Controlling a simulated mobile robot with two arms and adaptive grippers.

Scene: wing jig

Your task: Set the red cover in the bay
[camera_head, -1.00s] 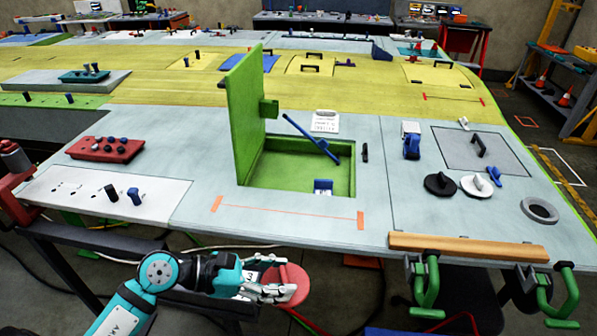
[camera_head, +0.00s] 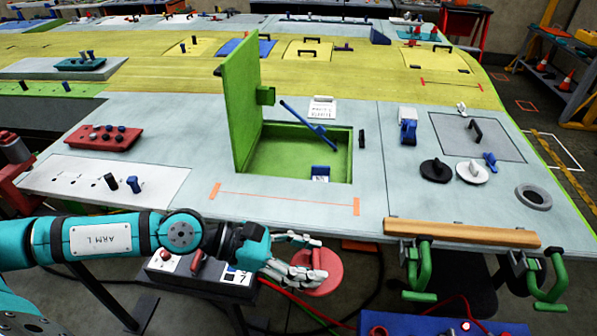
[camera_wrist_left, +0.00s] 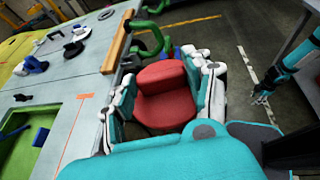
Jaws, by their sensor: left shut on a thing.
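The red cover (camera_head: 318,276) is a round red disc with a raised grip, held in my left gripper (camera_head: 300,268) in front of the table's near edge. In the left wrist view the red cover (camera_wrist_left: 163,92) sits between the two fingers of the left gripper (camera_wrist_left: 165,85), which are shut on its raised grip. The bay (camera_head: 290,160) is a green recess in the table, with its green lid (camera_head: 243,105) standing upright on its left side. A blue rod (camera_head: 308,122) leans across the bay's far right part. A small blue block (camera_head: 320,173) stands at its near edge.
A wooden bar (camera_head: 460,233) with green clamps (camera_head: 418,265) lies along the near right edge. A black disc (camera_head: 434,171), a white disc (camera_head: 473,172) and a grey ring (camera_head: 534,197) are on the right. The strip before the bay is clear.

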